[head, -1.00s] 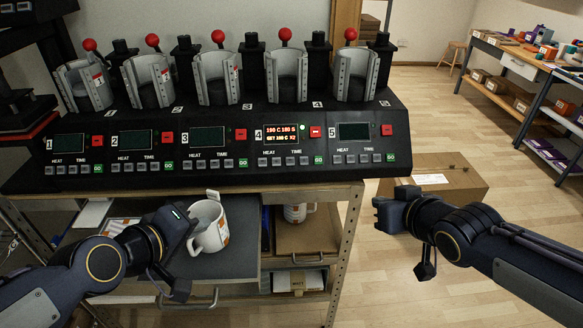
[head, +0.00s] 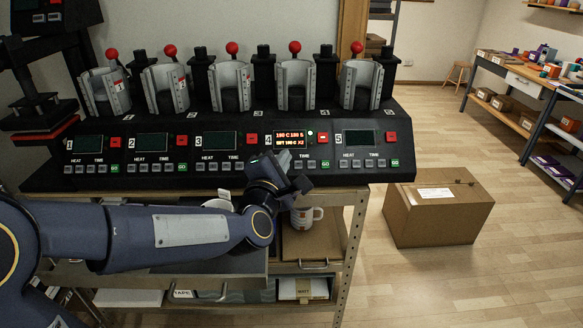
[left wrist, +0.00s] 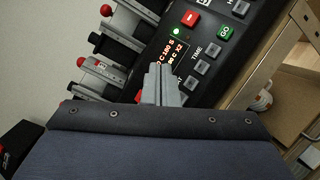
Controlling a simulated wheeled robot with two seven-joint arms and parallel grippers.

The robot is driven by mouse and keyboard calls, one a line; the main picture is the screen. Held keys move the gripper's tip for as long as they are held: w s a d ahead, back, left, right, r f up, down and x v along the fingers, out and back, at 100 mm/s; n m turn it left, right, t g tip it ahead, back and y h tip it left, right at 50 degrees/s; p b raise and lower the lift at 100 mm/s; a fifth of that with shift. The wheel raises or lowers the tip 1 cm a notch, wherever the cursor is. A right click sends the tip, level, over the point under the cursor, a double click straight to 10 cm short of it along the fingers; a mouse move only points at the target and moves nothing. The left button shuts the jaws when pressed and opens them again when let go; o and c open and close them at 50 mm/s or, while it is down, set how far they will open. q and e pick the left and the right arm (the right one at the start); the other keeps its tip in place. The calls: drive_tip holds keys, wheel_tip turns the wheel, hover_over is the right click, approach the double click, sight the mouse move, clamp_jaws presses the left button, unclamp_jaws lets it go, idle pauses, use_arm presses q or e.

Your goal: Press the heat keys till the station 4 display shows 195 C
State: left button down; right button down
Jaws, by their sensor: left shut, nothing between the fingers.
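The mug press console (head: 230,180) has a row of numbered stations. The station 4 display (head: 290,139) is lit with orange text too small to read surely, and a green light glows beside it. The same display (left wrist: 172,57) shows partly in the left wrist view. My left gripper (head: 284,160) is shut and empty, its fingertips just below that display at the station 4 heat keys, which they largely hide. I cannot tell whether they touch a key. My right gripper is out of view.
Displays of the other stations, such as station 5 (head: 361,138), are dark. Red keys and a green GO key (head: 326,164) sit close by. A white mug (head: 304,218) stands on the shelf below. A cardboard box (head: 440,210) stands on the floor to the right.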

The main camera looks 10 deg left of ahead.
use_arm(q)
drive_tip(key=w+a+f+b, duration=0.2)
drive_tip(key=w+f+b, duration=0.3)
drive_tip(key=w+f, duration=0.1)
idle(0.7)
drive_tip(key=shift+w, duration=0.1)
idle(1.9)
drive_tip(key=shift+w+f+b, duration=0.25)
drive_tip(key=shift+f+b, duration=0.05)
drive_tip(key=shift+b, duration=0.5)
drive_tip(key=shift+w+a+f+b, duration=0.15)
drive_tip(key=shift+w+f+b, duration=0.2)
drive_tip(key=shift+b, duration=0.25)
idle(0.4)
drive_tip(key=shift+r, duration=0.1)
drive_tip(key=shift+s+d+r, duration=0.2)
drive_tip(key=shift+s+r, duration=0.35)
drive_tip(key=shift+s, duration=0.1)
